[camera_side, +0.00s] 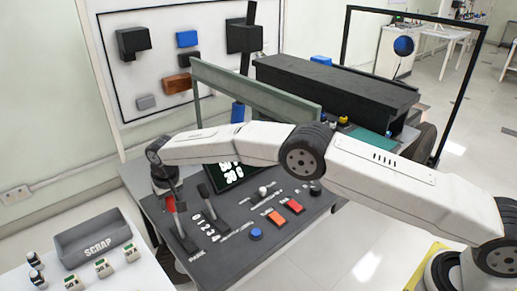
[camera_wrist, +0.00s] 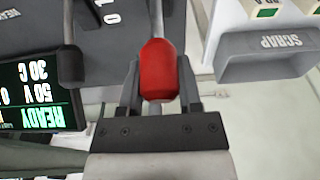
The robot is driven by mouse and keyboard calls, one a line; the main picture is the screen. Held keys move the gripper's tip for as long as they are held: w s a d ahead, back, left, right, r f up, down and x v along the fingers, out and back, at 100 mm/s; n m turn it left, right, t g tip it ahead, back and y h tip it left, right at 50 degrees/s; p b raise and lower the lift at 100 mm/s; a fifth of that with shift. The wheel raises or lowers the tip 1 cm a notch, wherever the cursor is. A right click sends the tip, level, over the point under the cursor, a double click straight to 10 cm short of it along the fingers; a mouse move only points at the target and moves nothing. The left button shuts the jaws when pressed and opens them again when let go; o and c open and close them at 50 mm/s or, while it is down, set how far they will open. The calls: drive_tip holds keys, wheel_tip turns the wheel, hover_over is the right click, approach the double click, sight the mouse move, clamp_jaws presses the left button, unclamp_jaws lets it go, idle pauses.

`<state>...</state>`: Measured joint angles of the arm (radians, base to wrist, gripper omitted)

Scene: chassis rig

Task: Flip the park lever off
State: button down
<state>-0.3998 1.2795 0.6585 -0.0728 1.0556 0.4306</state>
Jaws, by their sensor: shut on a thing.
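The park lever has a red knob (camera_wrist: 158,66) on a thin metal rod. It stands at the left end of the dark console (camera_side: 235,262), by the PARK label (camera_side: 197,255). My gripper (camera_wrist: 158,88) is shut on the red knob, with one finger on each side of it. In the side view my gripper (camera_side: 170,192) points down at the lever, and the red knob (camera_side: 170,205) is partly hidden by the fingers. The lever's slot base (camera_side: 186,248) is in front of the knob.
A second lever with a black grip (camera_side: 205,190) stands close to the right, beside the numbers. The lit screen (camera_side: 232,175) is behind it. Blue (camera_side: 256,234) and orange buttons (camera_side: 277,218) lie further right. A grey SCRAP bin (camera_side: 95,235) stands on the left table.

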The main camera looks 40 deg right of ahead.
drive_tip(key=shift+w, duration=0.4)
drive_tip(key=shift+c, duration=1.4)
unclamp_jaws()
drive_tip(key=shift+s, duration=0.1)
drive_tip(key=shift+s+r, duration=0.2)
drive_tip(key=shift+r, duration=1.05)
drive_tip(key=shift+s+r, duration=0.25)
drive_tip(key=shift+r, duration=1.05)
drive_tip(key=shift+s+r, duration=0.2)
drive_tip(key=shift+r, duration=1.05)
drive_tip(key=shift+d, duration=0.1)
